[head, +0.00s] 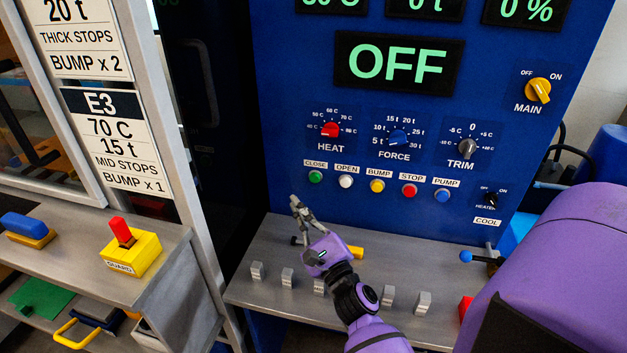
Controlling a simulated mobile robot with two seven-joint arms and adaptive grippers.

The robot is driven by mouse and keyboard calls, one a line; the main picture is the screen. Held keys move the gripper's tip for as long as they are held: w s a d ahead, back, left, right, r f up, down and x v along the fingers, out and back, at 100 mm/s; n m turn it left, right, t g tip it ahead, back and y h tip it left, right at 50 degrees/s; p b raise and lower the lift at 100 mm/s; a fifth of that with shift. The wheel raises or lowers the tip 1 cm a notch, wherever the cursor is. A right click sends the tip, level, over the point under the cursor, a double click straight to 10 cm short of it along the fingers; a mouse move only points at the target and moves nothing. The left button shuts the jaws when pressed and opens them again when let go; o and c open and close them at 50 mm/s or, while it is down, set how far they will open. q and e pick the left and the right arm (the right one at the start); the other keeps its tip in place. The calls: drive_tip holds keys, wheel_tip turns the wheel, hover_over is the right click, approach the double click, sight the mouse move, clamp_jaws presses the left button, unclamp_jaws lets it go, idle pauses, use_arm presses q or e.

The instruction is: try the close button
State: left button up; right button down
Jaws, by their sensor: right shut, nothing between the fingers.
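The green CLOSE button (315,177) is at the left end of a row of buttons on the blue panel (290,110), under its CLOSE label. My right gripper (297,203) is shut and empty. Its fingertips point up and appear just below and left of the green button in the picture. I cannot tell how far they are from the panel, but they do not cover the button. The big display (398,63) reads OFF. My left gripper is not in view.
White OPEN (346,181), yellow, red and blue buttons continue the row rightward. Above are HEAT (330,130), FORCE (398,137) and TRIM (467,146) knobs and the yellow MAIN switch (538,90). A grey shelf (270,240) with small grey blocks lies below. The yellow GUARD box (146,255) stands left.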

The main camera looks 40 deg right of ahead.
sight(315, 177)
drive_tip(key=shift+w+d+r+m, duration=0.2)
drive_tip(key=shift+d+m, duration=0.1)
drive_tip(key=shift+m, duration=0.1)
drive_tip(key=w+d+b, duration=0.1)
drive_tip(key=w+d, duration=0.4)
drive_tip(key=d, duration=0.1)
drive_tip(key=shift+w+d, duration=0.3)
drive_tip(key=shift+d, duration=0.05)
idle(0.3)
drive_tip(key=shift+w, duration=0.1)
idle(1.1)
